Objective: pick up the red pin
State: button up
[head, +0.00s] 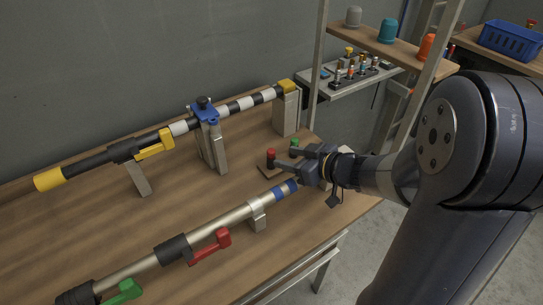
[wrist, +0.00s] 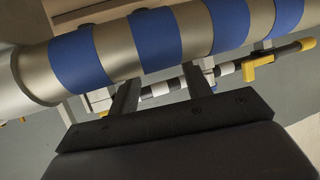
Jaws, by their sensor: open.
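The red pin (head: 271,157) stands upright on a small dark base on the wooden table, in the head view. A green pin (head: 294,144) stands behind it to the right. My gripper (head: 284,159) is open, with its fingers pointing left. The nearer fingertip is close to the foot of the red pin; I cannot tell whether they touch. In the wrist view the two fingers (wrist: 160,88) are apart with no red pin visible between them. A metal tube with blue bands (wrist: 190,45) crosses that view in front of the fingers.
The blue-banded tube (head: 240,214) with red and green levers lies on a support just in front of my gripper. A black-and-white striped tube (head: 246,103) rests on supports behind. A shelf rack (head: 400,48) stands at the back right.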

aim_at(273, 151)
jog(key=x, duration=0.4)
jog(key=w+d+b+x, duration=0.1)
jog(key=x, duration=0.1)
jog(key=shift+a+f, duration=0.1)
jog(key=shift+f, duration=0.05)
grip_shut()
dwell(0.4)
